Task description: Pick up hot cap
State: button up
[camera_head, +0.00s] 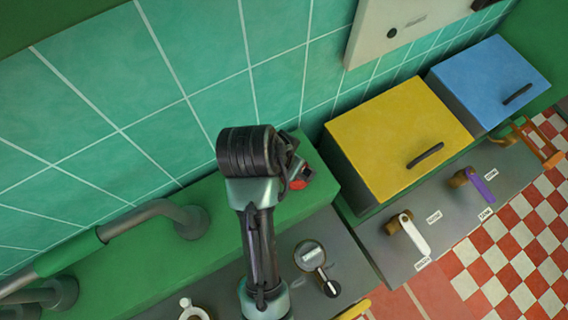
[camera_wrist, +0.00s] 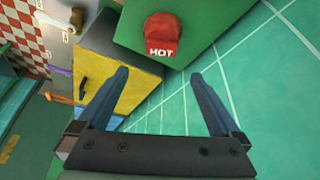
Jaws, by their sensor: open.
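The hot cap (camera_wrist: 161,32) is a red knob with a white "HOT" label. In the wrist view it sits on a green block (camera_wrist: 205,22) at the top centre. My gripper (camera_wrist: 160,75) is open, with its two dark fingers spread and nothing between them. The cap lies beyond the fingertips, roughly centred between them and apart from them. In the head view a red patch shows beside my wrist above the green ledge (camera_head: 130,262); my arm partly hides that spot, and the fingers are hard to make out there.
A yellow-lidded box (camera_head: 385,130) and a blue-lidded box (camera_head: 485,75) stand to the right. A white lever (camera_head: 413,235) and a purple lever (camera_head: 483,186) stick out in front of them. A thick pipe (camera_head: 150,212) runs along the ledge at left. Teal tiled wall stands behind.

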jog(key=x, duration=0.2)
jog(key=p+x, duration=0.1)
jog(key=x, duration=0.5)
jog(key=shift+s+a+f, duration=0.1)
jog(key=shift+s, duration=0.25)
jog(key=shift+p+x, duration=1)
jog(key=shift+x, duration=1.65)
jog(key=shift+a, duration=0.15)
jog(key=shift+c, duration=0.3)
jog(key=c, duration=0.8)
notch_tip(320, 180, up, 10)
jog(key=shift+r+b, duration=0.1)
jog(key=shift+b, duration=0.85)
jog(key=shift+c, duration=0.3)
